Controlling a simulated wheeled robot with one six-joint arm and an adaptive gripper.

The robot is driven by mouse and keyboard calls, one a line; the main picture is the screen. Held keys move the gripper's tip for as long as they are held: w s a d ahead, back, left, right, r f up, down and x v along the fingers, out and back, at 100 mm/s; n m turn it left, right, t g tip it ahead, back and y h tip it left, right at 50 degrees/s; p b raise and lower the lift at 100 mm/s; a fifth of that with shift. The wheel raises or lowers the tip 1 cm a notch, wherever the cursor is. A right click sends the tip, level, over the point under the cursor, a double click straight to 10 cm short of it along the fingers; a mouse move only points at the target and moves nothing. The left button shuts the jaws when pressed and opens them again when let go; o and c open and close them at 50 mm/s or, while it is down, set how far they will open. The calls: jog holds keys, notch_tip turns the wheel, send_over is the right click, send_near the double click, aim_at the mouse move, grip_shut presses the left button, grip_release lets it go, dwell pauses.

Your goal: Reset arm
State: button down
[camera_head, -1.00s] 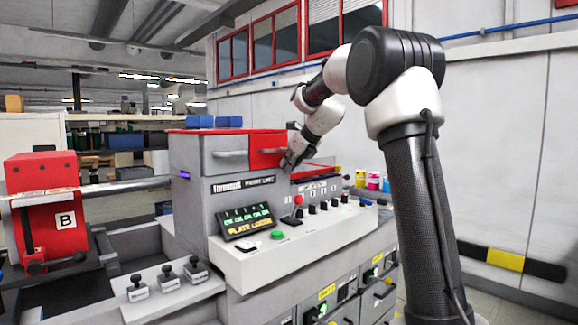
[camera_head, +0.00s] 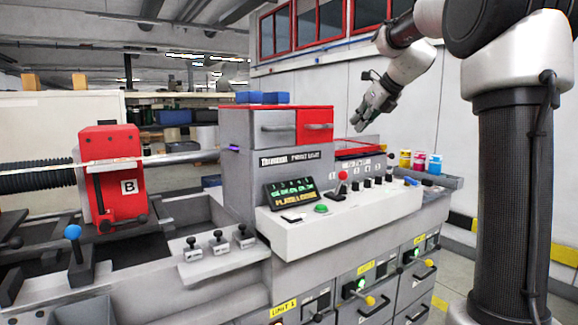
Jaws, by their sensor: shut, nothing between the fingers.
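My gripper (camera_head: 362,122) hangs at the end of my arm in the upper right of the head view. It points down and to the left and is shut with nothing in it. It is in the air, above the right part of the machine and to the right of the red and grey drawer fronts. I see no contact with the machine. My arm is bent over from my column at the right edge. The label rewinder's control panel (camera_head: 384,203) is below, with a red-topped lever (camera_head: 342,180), a green button (camera_head: 320,209) and several black knobs.
A display (camera_head: 291,193) with green and yellow text stands on the panel. A red unit marked B (camera_head: 112,172) and a blue-knobbed lever (camera_head: 74,238) are at the left. Small coloured pots (camera_head: 419,161) stand behind the panel's right end. Blue boxes (camera_head: 262,98) lie on top of the cabinet.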

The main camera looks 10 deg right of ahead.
jog(key=s+f+n+g+h, duration=0.1)
jog(key=s+f+n+g, duration=0.2)
jog(key=s+f+n, duration=0.9)
jog(key=s+a+f+n, duration=0.1)
jog(key=s+f+n, duration=0.1)
jog(key=s+n, duration=0.4)
jog(key=s+a+f+n+h, duration=0.1)
jog(key=s+a+f+n, duration=0.1)
jog(key=s+n, duration=0.5)
jog(key=s+a+f+n+g+h, duration=0.1)
jog(key=s+f+n, duration=0.2)
jog(key=s+n, duration=0.4)
jog(key=s, duration=0.5)
jog(key=shift+s+a+f, duration=0.25)
jog(key=shift+a, duration=0.1)
